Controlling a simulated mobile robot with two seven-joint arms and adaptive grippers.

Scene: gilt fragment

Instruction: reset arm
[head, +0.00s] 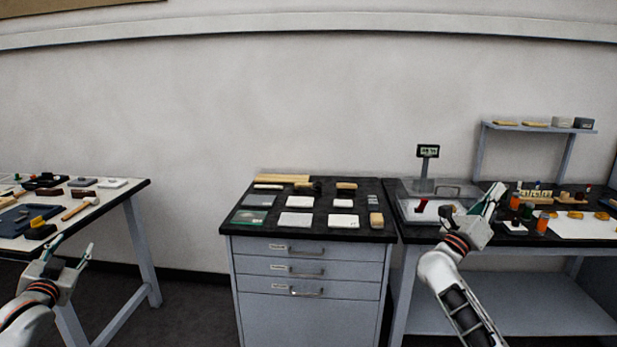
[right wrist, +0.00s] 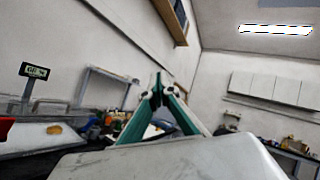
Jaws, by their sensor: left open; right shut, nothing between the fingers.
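My left gripper (head: 67,255) is at the lower left in the head view, open and empty, in front of the left table. My right gripper (head: 497,192) is at the right in the head view, raised before the right bench, its fingers together with nothing between them. In the right wrist view its green-sided fingers (right wrist: 158,82) meet at the tips and point up toward the wall. My right forearm comes in from the bottom edge in the head view.
A drawer cabinet (head: 308,318) with a black top holding several flat items stands in the middle. A white table (head: 133,190) with tools is at left. At right, a bench holds a scale display (head: 428,151), bottles and a small shelf (head: 540,128). Floor shows between table and cabinet.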

